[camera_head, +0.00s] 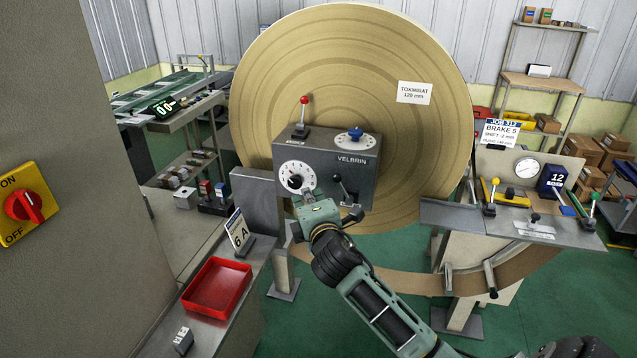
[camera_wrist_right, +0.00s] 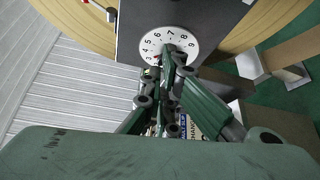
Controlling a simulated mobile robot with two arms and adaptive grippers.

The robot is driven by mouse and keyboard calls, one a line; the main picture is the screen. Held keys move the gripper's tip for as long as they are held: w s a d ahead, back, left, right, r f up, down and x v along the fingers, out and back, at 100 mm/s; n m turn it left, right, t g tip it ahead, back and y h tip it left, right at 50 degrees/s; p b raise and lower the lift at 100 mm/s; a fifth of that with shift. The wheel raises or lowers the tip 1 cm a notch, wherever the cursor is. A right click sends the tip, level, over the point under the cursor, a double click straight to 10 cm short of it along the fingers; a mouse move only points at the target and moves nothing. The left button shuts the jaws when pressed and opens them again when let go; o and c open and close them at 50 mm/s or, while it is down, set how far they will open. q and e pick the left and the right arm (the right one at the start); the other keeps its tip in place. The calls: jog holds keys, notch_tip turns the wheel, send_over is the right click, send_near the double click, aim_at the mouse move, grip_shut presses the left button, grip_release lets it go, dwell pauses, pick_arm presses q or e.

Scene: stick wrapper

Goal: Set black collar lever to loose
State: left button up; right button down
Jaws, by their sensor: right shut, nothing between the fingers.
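A grey control box (camera_head: 367,168) marked VELBRIN stands in front of the large paper roll. A black lever (camera_head: 342,186) is on its front face, right of a white numbered dial (camera_head: 296,177). The writing at the lever's positions is too small to read. A red-knobbed lever (camera_head: 303,112) stands upright on top of the box, with a dark base. My right gripper (camera_head: 301,196) is shut and empty at the dial, left of the black lever; its fingertips (camera_wrist_right: 175,58) cover part of the dial (camera_wrist_right: 168,46) in the wrist view. I cannot tell if they touch it.
A blue knob (camera_head: 355,133) sits on the box top. A red tray (camera_head: 217,287) and a 6A sign (camera_head: 239,232) are on the left bench. The paper roll (camera_head: 420,135) is behind the box.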

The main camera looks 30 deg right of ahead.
aim_at(342, 188)
jog(key=d+p, duration=0.1)
jog(key=w+d+p, duration=0.1)
jog(key=d, duration=0.1)
jog(key=w+d+p, duration=0.1)
jog(key=d, duration=0.1)
jog(key=shift+w+r, duration=0.1)
jog(key=shift+w, duration=0.15)
jog(key=shift+w+a, duration=0.1)
dwell(0.3)
jog(key=shift+s+r+m+b, duration=0.2)
jog(key=shift+s+m+b, duration=0.1)
jog(key=shift+b, duration=0.2)
jog(key=shift+d+r+t, duration=0.1)
jog(key=shift+d+t, duration=0.15)
jog(key=shift+t, duration=0.05)
jog(key=s+d+r+m+t+h+b, duration=0.1)
jog(key=s+d+m+b, duration=0.1)
jog(key=m+b, duration=0.2)
jog(key=s+d+m+t+h+b, duration=0.1)
jog(key=s+d+m+h+b, duration=0.1)
jog(key=m+b, duration=0.2)
jog(key=s+d+r+m+t+h+b, duration=0.1)
jog(key=s+d+m+h+b, duration=0.1)
jog(key=b, duration=0.5)
jog(key=shift+s+r+m, duration=0.2)
jog(key=shift+s+m, duration=0.05)
jog(key=shift+m, duration=0.4)
jog(key=shift+s+r+m, duration=0.15)
jog(key=shift+s+m, duration=0.05)
jog(key=shift+m, duration=0.45)
